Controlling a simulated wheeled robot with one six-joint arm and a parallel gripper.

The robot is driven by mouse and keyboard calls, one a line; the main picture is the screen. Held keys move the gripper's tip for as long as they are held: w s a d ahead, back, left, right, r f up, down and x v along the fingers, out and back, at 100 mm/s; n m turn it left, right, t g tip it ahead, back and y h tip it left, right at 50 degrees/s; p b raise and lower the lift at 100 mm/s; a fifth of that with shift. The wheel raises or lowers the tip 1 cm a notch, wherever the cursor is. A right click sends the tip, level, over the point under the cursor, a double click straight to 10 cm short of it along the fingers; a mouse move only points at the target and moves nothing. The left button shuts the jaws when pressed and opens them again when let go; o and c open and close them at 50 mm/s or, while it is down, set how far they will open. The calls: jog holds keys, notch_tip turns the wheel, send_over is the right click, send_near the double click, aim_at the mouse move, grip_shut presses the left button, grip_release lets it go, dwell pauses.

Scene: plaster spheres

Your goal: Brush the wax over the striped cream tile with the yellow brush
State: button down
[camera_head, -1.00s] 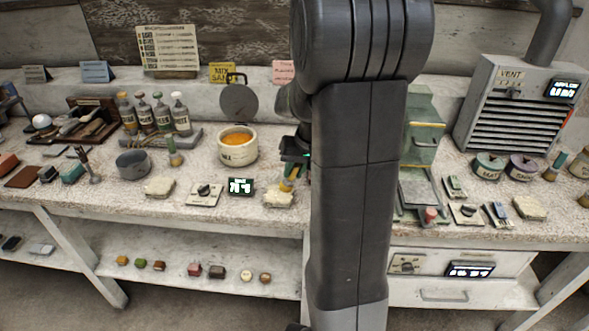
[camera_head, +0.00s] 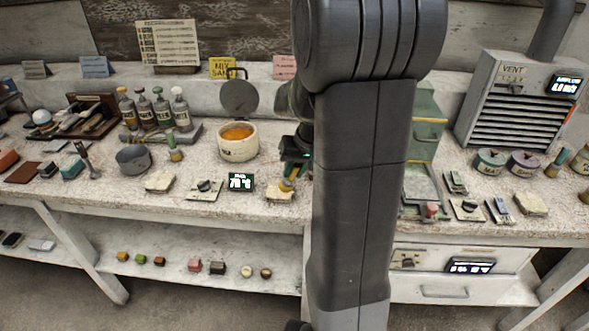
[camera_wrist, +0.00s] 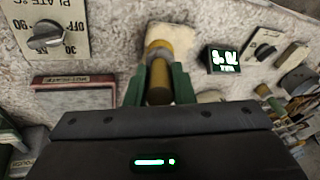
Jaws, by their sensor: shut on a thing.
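My gripper (camera_wrist: 158,85) is shut on the yellow brush, its green fingers on both sides of the handle (camera_wrist: 158,84). In the head view the brush (camera_head: 287,185) shows just left of my arm, with its lower end at a pale cream tile (camera_head: 277,196) on the bench. The wrist view shows the brush's far end over this tile (camera_wrist: 180,36). I cannot make out stripes on it, nor whether bristles touch it. The cream pot of orange wax (camera_head: 238,135) stands open behind and to the left.
A green digital display (camera_head: 240,182) and a dial plate (camera_head: 204,190) lie left of the tile. Another pale tile (camera_head: 160,181) lies further left. My arm hides part of the bench to the right.

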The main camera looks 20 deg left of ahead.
jog(key=shift+s, duration=0.15)
jog(key=w, duration=0.3)
jog(key=shift+w+a, duration=0.35)
jog(key=shift+a, duration=0.05)
dwell(1.7)
jog(key=shift+s+r, duration=0.1)
jog(key=shift+r, duration=0.05)
jog(key=shift+s+d+r+p, duration=0.25)
jog(key=shift+s+r+p, duration=0.35)
jog(key=shift+s, duration=0.25)
jog(key=shift+f, duration=0.1)
jog(key=shift+f+b, duration=0.35)
jog(key=shift+b, duration=0.05)
